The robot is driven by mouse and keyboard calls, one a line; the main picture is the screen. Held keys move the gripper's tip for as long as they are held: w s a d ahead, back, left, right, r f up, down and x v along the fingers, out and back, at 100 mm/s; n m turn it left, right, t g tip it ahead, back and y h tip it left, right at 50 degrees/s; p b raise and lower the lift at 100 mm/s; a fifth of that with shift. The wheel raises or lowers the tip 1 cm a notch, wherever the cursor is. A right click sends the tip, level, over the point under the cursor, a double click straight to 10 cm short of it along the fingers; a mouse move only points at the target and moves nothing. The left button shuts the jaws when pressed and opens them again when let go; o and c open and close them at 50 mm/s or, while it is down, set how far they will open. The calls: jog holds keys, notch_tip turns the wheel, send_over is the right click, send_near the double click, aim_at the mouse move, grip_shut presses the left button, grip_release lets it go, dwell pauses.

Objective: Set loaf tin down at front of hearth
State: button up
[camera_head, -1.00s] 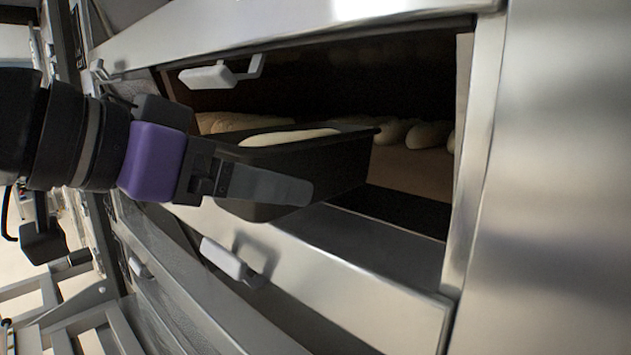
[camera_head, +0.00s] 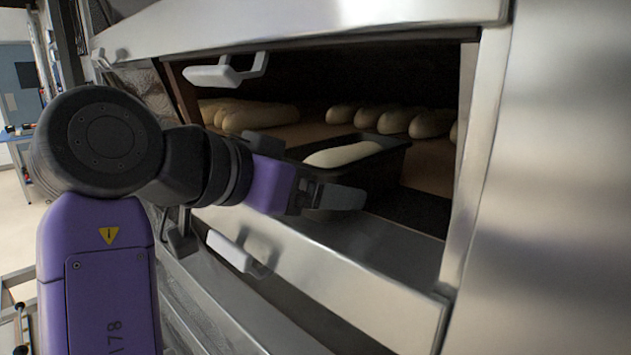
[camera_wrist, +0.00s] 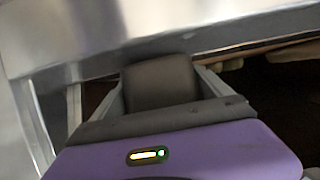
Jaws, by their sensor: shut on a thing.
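The loaf tin (camera_head: 378,171) is dark and rectangular, with a pale dough loaf (camera_head: 343,154) in it. It is in the oven mouth, above the front of the hearth. My gripper (camera_head: 335,197) is shut on the tin's near end. In the wrist view, a dark grey block between my fingers (camera_wrist: 160,85) seems to be part of the tin. The hearth (camera_head: 310,133) is a brown surface inside the open deck. The tin's underside is hidden, so I cannot tell whether it touches anything.
Several pale loaves (camera_head: 395,121) lie deeper on the hearth, with more at the left (camera_head: 255,117). A steel sill (camera_head: 330,245) runs below the opening, and a steel frame (camera_head: 475,150) bounds it at the right. White handles (camera_head: 225,72) stick out above and below.

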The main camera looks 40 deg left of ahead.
jog(key=o, duration=1.5)
jog(key=shift+s, duration=0.1)
jog(key=d+b+v, duration=0.1)
jog(key=b+v, duration=0.1)
jog(key=v, duration=0.9)
jog(key=shift+s+a+r, duration=0.25)
jog(key=shift+s+a, duration=0.1)
jog(key=shift+a, duration=0.15)
